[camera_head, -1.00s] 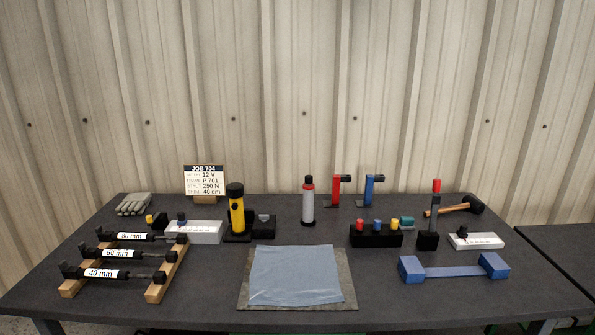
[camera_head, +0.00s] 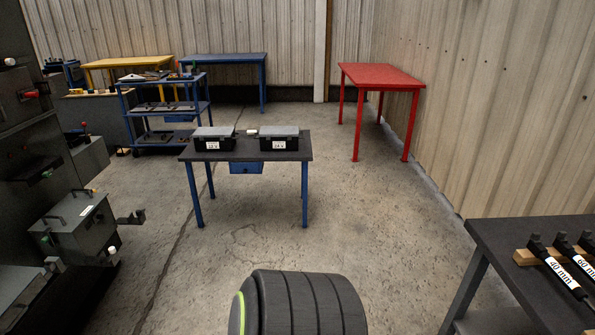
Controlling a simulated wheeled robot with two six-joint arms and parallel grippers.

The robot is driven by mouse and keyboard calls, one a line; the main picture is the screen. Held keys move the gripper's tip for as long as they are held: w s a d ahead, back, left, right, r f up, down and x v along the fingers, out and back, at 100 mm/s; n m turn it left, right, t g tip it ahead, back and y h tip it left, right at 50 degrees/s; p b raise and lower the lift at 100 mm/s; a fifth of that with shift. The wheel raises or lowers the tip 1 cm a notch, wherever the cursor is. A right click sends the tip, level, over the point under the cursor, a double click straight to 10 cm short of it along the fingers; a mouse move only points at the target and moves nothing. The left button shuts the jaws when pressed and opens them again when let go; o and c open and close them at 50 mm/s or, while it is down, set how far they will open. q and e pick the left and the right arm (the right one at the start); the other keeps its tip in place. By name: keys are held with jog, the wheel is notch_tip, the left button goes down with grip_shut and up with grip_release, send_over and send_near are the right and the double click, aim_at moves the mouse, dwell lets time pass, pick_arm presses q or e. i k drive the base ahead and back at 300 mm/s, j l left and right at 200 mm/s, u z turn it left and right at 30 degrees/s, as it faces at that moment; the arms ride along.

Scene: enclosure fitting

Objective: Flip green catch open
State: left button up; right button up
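A small green part (camera_head: 46,173), too small to make out clearly, shows on the dark cabinet (camera_head: 25,205) at the left edge. It may be the green catch; I cannot tell whether it is open or shut. A grey box (camera_head: 75,228) with handles on its lid stands below it, with a dark bracket-like piece (camera_head: 131,217) beside it. Neither of my grippers is in view.
A small table (camera_head: 245,158) carries two dark cases. A blue cart (camera_head: 165,106) and a red table (camera_head: 382,76) stand behind. A dark workbench (camera_head: 545,228) with labelled tools is at right. Open concrete floor (camera_head: 390,230) lies between.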

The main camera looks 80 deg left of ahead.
aim_at(47, 237)
jog(key=u, duration=4.35)
jog(key=i+u, duration=0.2)
jog(key=u, duration=0.25)
jog(key=i+l+u, duration=0.15)
jog(key=u, duration=0.25)
jog(key=i+l+u, duration=0.1)
jog(key=i+l, duration=0.25)
jog(key=i+l+u, duration=0.15)
jog(key=i+l, duration=0.2)
jog(key=i+l+u, duration=0.1)
jog(key=i+l, duration=0.2)
jog(key=l, duration=0.25)
jog(key=i+l+u, duration=0.1)
jog(key=i+l, duration=0.15)
jog(key=l, duration=0.2)
